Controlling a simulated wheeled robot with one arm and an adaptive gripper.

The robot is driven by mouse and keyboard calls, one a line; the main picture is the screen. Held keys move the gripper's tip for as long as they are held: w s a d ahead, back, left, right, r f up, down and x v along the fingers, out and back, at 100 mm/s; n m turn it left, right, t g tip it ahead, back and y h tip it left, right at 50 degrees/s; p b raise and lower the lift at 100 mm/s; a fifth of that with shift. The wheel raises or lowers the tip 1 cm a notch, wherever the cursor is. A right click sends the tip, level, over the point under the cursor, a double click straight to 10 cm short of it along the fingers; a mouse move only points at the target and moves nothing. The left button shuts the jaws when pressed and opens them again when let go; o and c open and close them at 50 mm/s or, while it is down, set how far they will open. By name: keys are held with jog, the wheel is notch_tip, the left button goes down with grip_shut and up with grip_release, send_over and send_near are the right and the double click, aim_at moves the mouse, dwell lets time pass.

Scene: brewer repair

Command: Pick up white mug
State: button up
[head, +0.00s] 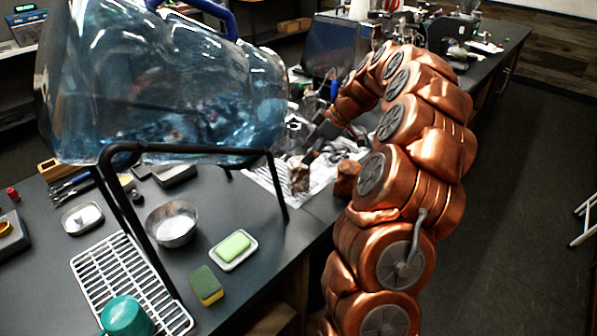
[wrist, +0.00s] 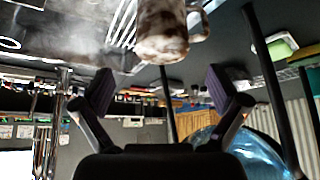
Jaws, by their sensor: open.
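A white mug with heavy brown stains (wrist: 162,32) shows at the top middle of the wrist view, with its handle on the right side. The wrist picture looks upside down, with the table at the top. A small brown and white shape (head: 299,177) on the newspaper in the head view looks like the same mug. My gripper (wrist: 160,88) is open and empty, its two dark pads wide apart. The mug is ahead of the pads, in line with the gap between them and apart from them. In the head view the gripper is small and partly hidden among clutter.
A large blue water bottle (head: 165,90) lies on a black frame (head: 275,185) left of my arm. A metal bowl (head: 172,223), green soap (head: 233,246), a sponge (head: 206,285), a drying rack (head: 95,270) and a teal mug (head: 125,316) are at the front.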

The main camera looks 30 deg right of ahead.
aim_at(299, 162)
jog(key=shift+w+a+f+p, duration=0.15)
jog(key=shift+a+f+p, duration=0.3)
jog(key=shift+p, duration=0.1)
jog(key=shift+p+x, duration=0.8)
jog(key=shift+x, duration=1)
jog(key=shift+d, duration=0.1)
jog(key=c, duration=1.2)
